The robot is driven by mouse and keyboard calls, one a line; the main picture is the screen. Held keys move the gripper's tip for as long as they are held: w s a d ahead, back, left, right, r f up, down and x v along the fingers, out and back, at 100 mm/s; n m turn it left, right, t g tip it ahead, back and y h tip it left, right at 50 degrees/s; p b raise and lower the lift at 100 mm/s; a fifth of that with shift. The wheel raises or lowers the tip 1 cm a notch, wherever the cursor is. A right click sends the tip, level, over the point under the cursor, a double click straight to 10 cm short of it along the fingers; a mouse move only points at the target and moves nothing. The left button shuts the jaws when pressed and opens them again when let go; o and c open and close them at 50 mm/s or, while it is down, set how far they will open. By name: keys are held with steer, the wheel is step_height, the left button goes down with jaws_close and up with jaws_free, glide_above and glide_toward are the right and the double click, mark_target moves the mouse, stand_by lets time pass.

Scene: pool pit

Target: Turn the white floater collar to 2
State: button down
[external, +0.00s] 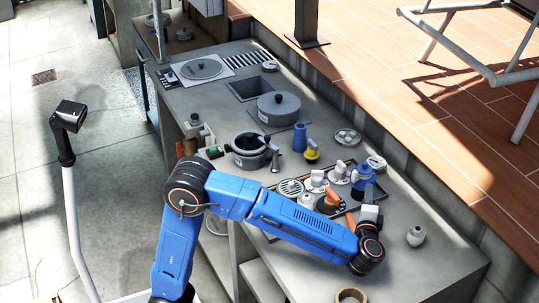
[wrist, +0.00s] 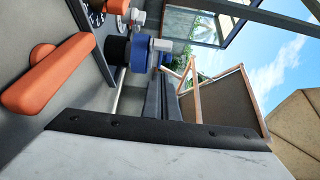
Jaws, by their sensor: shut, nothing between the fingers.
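A tray (external: 382,197) on the counter holds several white round fittings with knobs. White fittings stand at the tray's middle (external: 318,181) and back (external: 340,172); I cannot tell which is the floater, and no collar mark can be read. An orange-red handle (external: 331,202) lies in front of them; in the wrist view the orange handle (wrist: 52,75) is large and close at left. A blue-and-white fitting (external: 362,177) stands at the tray's right and shows in the wrist view (wrist: 140,52). My gripper (external: 369,196) is shut and empty by the tray's right end, close to the blue-and-white fitting.
A grey lidded pot (external: 279,107), an open dark pot (external: 249,150), a blue cup (external: 299,138) and a yellow-based item (external: 311,152) stand behind and left of the tray. A small white jar (external: 415,236) stands right. A tan ring (external: 350,296) lies at the front.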

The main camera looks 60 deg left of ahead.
steer(key=s+d, duration=0.1)
steer(key=s, duration=0.1)
steer(key=s+d, duration=0.1)
steer(key=s, duration=0.2)
steer(key=s+d, duration=0.2)
steer(key=shift+s+r, duration=0.15)
step_height(320, 180, up, 16)
steer(key=f, duration=0.1)
steer(key=a+f+n+g+h, duration=0.3)
steer(key=a+f+g+h, duration=0.15)
steer(key=a, duration=0.55)
steer(key=a+f+n+g+h, duration=0.2)
steer(key=a+f+g+h, duration=0.3)
steer(key=a, duration=0.5)
steer(key=a+r+n+t+h, duration=0.4)
steer(key=r+t+h, duration=0.1)
steer(key=r+h, duration=0.45)
steer(key=s+d+x, duration=0.2)
steer(key=x, duration=1.3)
steer(key=shift+d+f, duration=0.2)
steer(key=shift+f, duration=0.2)
